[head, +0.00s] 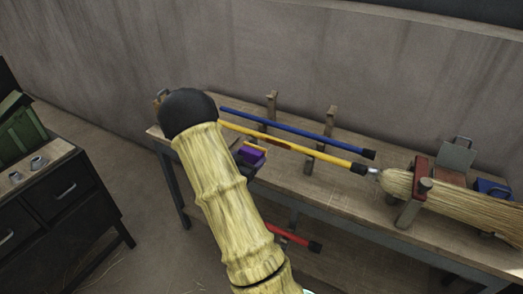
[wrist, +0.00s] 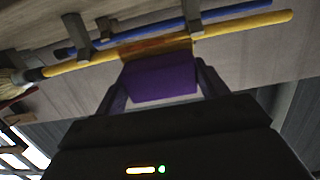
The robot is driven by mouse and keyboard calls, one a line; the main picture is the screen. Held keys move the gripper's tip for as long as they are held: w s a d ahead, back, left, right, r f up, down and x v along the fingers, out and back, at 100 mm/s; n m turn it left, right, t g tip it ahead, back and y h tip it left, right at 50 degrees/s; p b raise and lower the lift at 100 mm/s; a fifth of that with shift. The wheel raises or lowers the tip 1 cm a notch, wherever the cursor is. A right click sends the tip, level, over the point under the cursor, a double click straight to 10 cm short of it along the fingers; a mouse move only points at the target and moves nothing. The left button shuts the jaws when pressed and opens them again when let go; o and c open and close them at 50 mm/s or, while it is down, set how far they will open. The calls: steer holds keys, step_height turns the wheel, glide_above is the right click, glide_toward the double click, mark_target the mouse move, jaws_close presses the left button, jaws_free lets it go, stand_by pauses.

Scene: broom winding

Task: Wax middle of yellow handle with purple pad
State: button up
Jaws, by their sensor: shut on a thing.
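The yellow handle (head: 310,153) lies along the workbench on upright wooden supports, with a black cap at its right end. It also crosses the top of the wrist view (wrist: 240,27), where a darker orange-brown band shows near its middle. The purple pad (wrist: 160,78) is between the fingers of my gripper (wrist: 158,88), which is shut on it. The pad's far edge meets the handle's outline around the middle in the wrist view; I cannot tell if they touch. In the head view the purple pad (head: 252,154) is just in front of the handle, and my gripper is mostly hidden.
A blue handle (head: 300,132) lies behind the yellow one. A straw broom head (head: 455,203) sits in a clamp (head: 412,205) at right, with a blue item (head: 493,188) beyond. A red bar (head: 290,237) is below the workbench (head: 345,200). A dark cabinet (head: 65,195) stands at left.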

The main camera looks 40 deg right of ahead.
mark_target(260, 148)
steer(key=shift+d, duration=0.1)
steer(key=shift+b+x, duration=0.8)
steer(key=shift+x, duration=3.1)
steer(key=shift+x, duration=0.85)
steer(key=shift+w, duration=0.1)
